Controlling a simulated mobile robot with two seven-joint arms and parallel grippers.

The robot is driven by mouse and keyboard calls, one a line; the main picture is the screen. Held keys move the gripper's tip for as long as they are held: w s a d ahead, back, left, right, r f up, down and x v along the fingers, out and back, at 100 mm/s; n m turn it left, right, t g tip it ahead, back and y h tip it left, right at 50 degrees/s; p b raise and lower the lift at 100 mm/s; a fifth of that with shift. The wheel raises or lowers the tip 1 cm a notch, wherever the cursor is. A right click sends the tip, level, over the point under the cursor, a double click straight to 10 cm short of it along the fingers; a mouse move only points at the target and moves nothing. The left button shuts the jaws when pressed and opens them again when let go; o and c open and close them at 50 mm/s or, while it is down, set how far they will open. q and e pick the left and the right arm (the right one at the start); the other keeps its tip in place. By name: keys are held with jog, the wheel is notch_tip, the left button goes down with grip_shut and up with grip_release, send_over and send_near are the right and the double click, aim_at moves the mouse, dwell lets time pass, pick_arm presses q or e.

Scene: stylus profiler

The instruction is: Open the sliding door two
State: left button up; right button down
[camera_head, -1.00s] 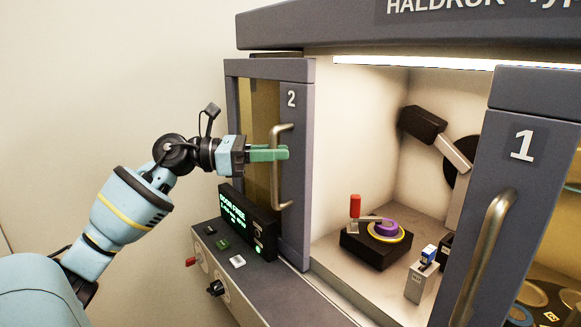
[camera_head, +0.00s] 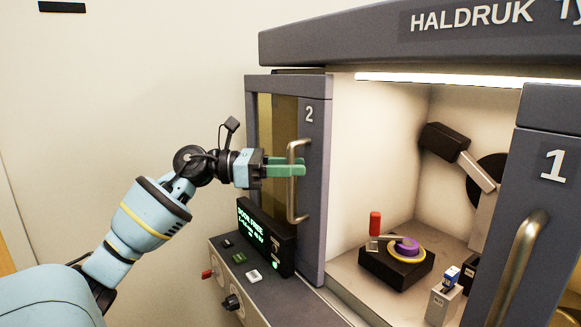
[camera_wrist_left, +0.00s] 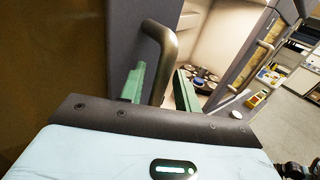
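The sliding door two (camera_head: 313,180) is a grey-framed panel with a tinted pane, marked 2, at the left of the cabinet opening. Its upright metal handle (camera_head: 292,190) also shows in the left wrist view (camera_wrist_left: 160,62). My left gripper (camera_head: 290,168) has its green fingers at the upper part of this handle. In the left wrist view the fingers (camera_wrist_left: 160,90) stand apart, one on each side of the handle, with a gap visible on the right side. A wide opening lies to the right of door two. My right gripper is not in view.
Door one (camera_head: 555,215) with its handle (camera_head: 518,265) stands at the right. Inside are a black stage with a purple disc (camera_head: 407,245) and a red-topped lever (camera_head: 375,225). A display box (camera_head: 266,237) sits on the ledge just below my left gripper.

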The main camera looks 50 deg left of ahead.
pick_arm(q)
jog(key=b+v, duration=0.1)
jog(key=v, duration=0.6)
jog(key=shift+s+a, duration=0.25)
jog(key=shift+s, duration=0.05)
dwell(0.5)
